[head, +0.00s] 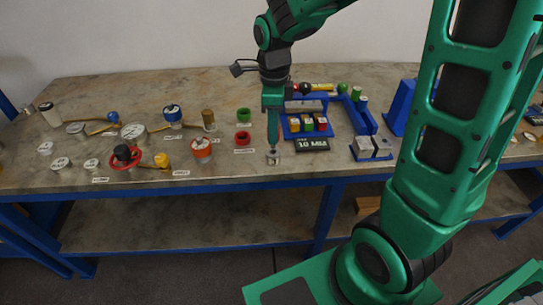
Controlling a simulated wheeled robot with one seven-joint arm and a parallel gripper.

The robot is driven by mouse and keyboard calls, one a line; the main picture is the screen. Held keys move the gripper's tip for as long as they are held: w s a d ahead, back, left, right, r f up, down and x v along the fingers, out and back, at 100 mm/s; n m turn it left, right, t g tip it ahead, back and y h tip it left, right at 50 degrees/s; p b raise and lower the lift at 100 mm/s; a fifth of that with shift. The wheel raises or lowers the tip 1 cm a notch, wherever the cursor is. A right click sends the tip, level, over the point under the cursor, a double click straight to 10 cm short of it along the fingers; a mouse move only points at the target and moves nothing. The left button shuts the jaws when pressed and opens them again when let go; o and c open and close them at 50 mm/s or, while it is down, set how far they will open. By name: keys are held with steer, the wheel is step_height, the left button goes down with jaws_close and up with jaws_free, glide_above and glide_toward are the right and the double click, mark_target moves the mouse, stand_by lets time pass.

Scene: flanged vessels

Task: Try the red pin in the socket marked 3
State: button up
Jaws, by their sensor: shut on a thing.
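My gripper (272,148) points straight down near the front edge of the bench, left of the blue rack. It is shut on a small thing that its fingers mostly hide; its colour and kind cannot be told. A small grey metal piece (272,159) shows right at the fingertips, at bench level. The blue rack (335,128) holds small blocks with yellow, red and green on them, and a red-marked one (307,122) stands in the middle. I cannot tell whether any of these is the red pin. No socket number 3 can be read.
A black sign reading 10 MM (312,145) lies in front of the rack. A grey block on a blue stand (371,147) is to the right.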

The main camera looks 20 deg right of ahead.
steer(key=shift+r, duration=2.95)
steer(key=shift+s, duration=0.15)
